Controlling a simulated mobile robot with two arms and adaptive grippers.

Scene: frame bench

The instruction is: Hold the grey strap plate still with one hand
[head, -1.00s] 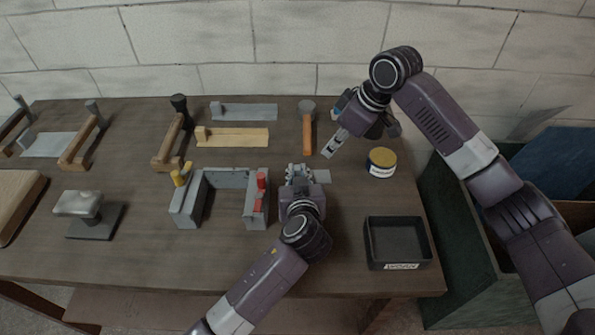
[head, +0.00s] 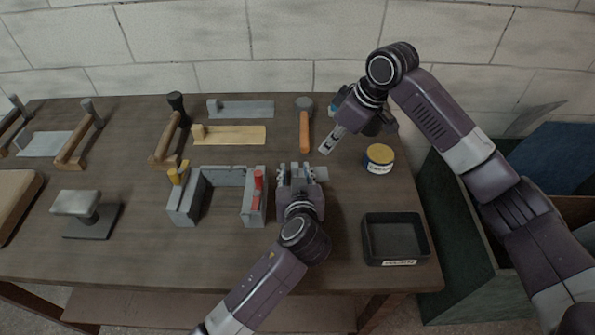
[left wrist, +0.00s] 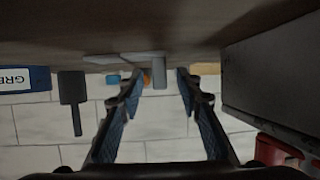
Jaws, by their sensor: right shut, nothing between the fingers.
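The grey strap plate (head: 321,173) lies on the bench beside my left gripper (head: 297,170), which hides most of it in the head view. In the left wrist view its flat part (left wrist: 105,59) and upright block (left wrist: 158,70) show beyond the fingertips. My left gripper, also in the left wrist view (left wrist: 158,78), is open, its two fingers apart with the block seen in the gap. I cannot tell whether a finger touches it. My right gripper (head: 326,149) is shut and empty, pointing down just behind the plate, apart from it.
A grey U-shaped fixture (head: 186,206) with red and yellow clamps stands left of my left gripper. A hammer (head: 304,130) lies behind, a tin (head: 379,158) stands right, and a black tray (head: 394,258) sits front right. Another grey plate (head: 246,108) and a yellow one (head: 240,135) lie farther back.

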